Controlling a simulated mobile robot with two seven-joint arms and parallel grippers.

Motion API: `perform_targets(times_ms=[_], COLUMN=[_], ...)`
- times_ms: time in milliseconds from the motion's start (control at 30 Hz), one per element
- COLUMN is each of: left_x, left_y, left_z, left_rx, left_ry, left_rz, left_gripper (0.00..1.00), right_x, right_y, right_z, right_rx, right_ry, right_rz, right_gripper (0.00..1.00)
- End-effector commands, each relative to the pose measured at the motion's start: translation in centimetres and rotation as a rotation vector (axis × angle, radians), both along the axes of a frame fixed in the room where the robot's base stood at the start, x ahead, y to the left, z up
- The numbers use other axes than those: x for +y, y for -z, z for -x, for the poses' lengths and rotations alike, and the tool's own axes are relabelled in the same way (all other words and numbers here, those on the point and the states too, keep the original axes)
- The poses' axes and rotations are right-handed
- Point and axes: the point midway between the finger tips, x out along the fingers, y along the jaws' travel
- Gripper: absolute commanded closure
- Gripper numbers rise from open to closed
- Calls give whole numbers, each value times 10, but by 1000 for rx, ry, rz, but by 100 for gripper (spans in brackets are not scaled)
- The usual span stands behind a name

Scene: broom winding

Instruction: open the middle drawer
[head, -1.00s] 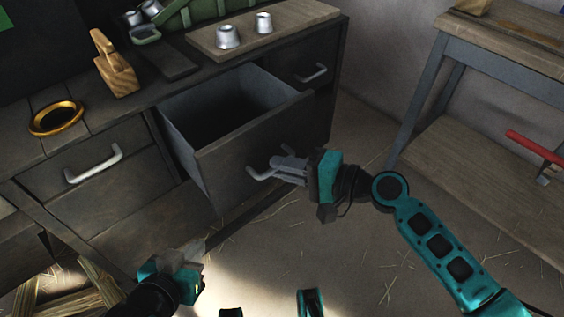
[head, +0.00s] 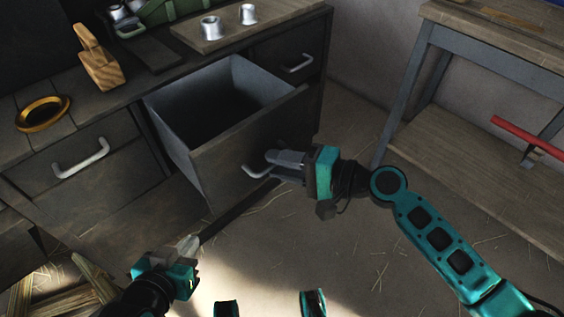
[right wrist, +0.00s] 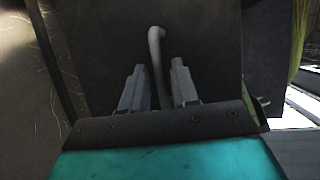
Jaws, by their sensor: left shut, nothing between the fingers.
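The middle drawer (head: 225,155) of the dark cabinet is pulled well out, and its empty-looking grey inside shows. Its metal bar handle (head: 255,172) is on the drawer front. My right gripper (head: 272,163) is at this handle. In the right wrist view the handle (right wrist: 157,60) runs between the two spread fingers (right wrist: 159,85), with gaps seen on both sides. My left gripper (head: 192,242) is shut and empty, low in front of the cabinet, apart from the drawer.
The left drawer (head: 80,165) and right drawer (head: 290,55) are closed. A workbench (head: 490,40) with a red-handled tool (head: 525,135) stands right. Straw-strewn floor between is clear.

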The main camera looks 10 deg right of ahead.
Motion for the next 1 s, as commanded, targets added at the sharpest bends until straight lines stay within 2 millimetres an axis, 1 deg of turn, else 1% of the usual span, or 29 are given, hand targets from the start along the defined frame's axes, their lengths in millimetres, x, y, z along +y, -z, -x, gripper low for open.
perform_targets(times_ms=[33, 67, 300, 367, 467, 567, 800, 1000], left_x=[0, 0, 0, 0, 0, 0, 0, 1], left_y=[0, 0, -1, -1, -2, -3, -4, -2], left_z=[0, 0, 0, -1, -1, -1, -1, 0], left_rx=[-1, -1, -1, -2, -2, -3, -4, 0], left_ry=[0, 0, 0, 0, 0, 0, -1, -1], left_rz=[0, 0, -1, -1, -1, -1, -1, -2], left_gripper=[100, 100, 100, 100, 100, 100, 100, 100], right_x=[0, 0, -1, -3, -12, -28, -73, -100], right_y=[0, 0, 0, 0, -2, -5, -14, -21], right_z=[0, 0, 0, 2, 8, 17, 45, 60], right_rx=[0, 0, 0, 0, 1, 3, 3, 2], right_ry=[0, 0, 0, 1, 1, 1, 0, 1], right_rz=[0, 0, 0, 1, 3, 3, 4, 2], right_gripper=[66, 63, 63, 63, 63, 63, 63, 63])
